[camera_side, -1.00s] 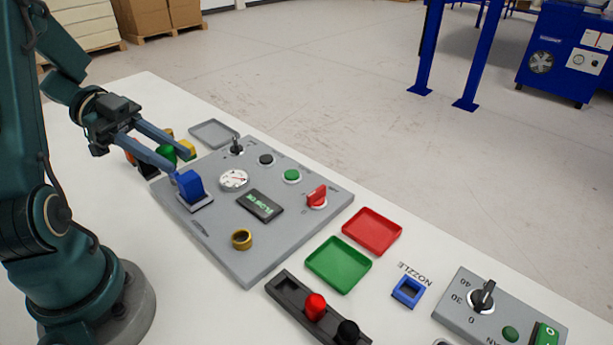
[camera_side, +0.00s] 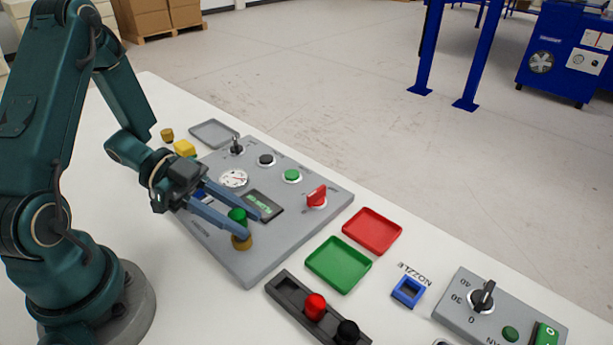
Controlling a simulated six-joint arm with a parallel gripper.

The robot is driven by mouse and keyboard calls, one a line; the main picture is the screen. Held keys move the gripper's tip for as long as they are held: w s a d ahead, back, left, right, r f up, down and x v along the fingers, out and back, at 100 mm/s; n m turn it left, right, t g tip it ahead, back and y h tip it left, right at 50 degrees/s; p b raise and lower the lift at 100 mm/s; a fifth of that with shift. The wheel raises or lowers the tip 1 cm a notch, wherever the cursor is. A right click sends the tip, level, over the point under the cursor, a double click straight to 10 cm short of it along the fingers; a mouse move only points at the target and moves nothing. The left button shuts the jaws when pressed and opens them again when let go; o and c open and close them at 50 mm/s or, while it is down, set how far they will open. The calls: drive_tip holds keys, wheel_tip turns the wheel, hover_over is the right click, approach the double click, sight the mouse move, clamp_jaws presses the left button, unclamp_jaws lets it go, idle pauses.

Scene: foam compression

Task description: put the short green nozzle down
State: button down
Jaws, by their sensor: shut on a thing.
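The short green nozzle (camera_side: 237,214) is between the fingers of my gripper (camera_side: 256,219), which is shut on it. The gripper is over the lower left part of the grey panel (camera_side: 265,258). The nozzle appears just above the brass ring (camera_side: 241,242) on that panel; a finger hides part of the nozzle's lower end, so I cannot tell whether they touch. A blue square holder (camera_side: 408,291) marked NOZZLE stands empty at the right. A dark rack (camera_side: 286,289) at the front holds a red nozzle (camera_side: 315,306) and a black nozzle (camera_side: 347,332).
A green tray (camera_side: 338,265) and a red tray (camera_side: 372,231) lie empty right of the panel. The panel carries a display, gauge, buttons and a red knob (camera_side: 316,196). Yellow pieces (camera_side: 184,148) and a grey tray (camera_side: 213,134) are at the back left.

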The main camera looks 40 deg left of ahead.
drive_tip(key=shift+f, duration=1.1)
drive_tip(key=shift+f, duration=0.15)
drive_tip(key=c, duration=0.6)
unclamp_jaws()
drive_tip(key=shift+o, duration=0.5)
drive_tip(key=shift+v, duration=2.55)
